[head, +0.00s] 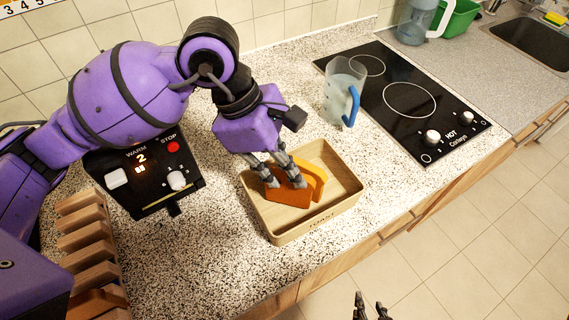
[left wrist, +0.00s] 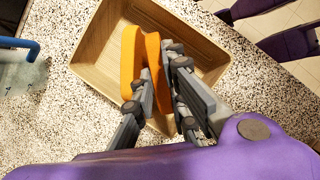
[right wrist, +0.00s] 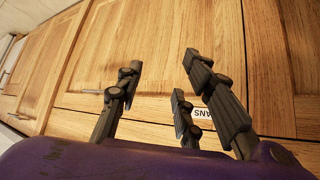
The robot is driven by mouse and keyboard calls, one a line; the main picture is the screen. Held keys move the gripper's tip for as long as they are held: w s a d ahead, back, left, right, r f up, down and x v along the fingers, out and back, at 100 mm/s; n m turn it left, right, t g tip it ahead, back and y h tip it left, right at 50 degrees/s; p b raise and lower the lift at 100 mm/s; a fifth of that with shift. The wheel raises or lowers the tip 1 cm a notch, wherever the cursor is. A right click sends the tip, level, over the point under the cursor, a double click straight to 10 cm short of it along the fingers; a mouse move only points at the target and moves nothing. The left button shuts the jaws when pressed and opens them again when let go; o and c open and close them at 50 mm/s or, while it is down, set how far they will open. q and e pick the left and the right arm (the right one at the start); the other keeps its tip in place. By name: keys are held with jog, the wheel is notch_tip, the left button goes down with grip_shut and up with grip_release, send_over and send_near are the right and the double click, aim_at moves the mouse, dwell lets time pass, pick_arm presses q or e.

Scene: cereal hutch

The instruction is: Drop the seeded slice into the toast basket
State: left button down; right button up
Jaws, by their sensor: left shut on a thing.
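The toast basket (head: 343,208) is a pale wooden tray on the speckled counter; its wall also shows in the left wrist view (left wrist: 90,75). My left gripper (head: 286,183) points down into it, shut on a brown-orange slice (head: 288,196), presumably the seeded one; no seeds can be made out. The held slice also shows between the fingers in the left wrist view (left wrist: 164,122). A yellower orange slice (head: 318,180) stands in the basket close beside it. I cannot tell whether the held slice touches the basket floor. My right gripper (head: 371,308) is open and empty before wooden cabinet fronts.
A black toaster-like unit (head: 145,180) with a dial stands left of the basket. A wooden slotted rack (head: 85,235) is at lower left. A clear jug with a blue handle (head: 343,95) stands behind the basket, near the black hob (head: 410,100).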

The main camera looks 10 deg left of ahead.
pick_arm(q)
jog(key=c, duration=1.8)
grip_release()
jog(key=shift+o, duration=0.2)
jog(key=s+v, duration=0.1)
jog(key=v, duration=1.2)
jog(key=shift+w+d, duration=0.25)
jog(key=shift+w, duration=0.2)
jog(key=shift+r, duration=0.1)
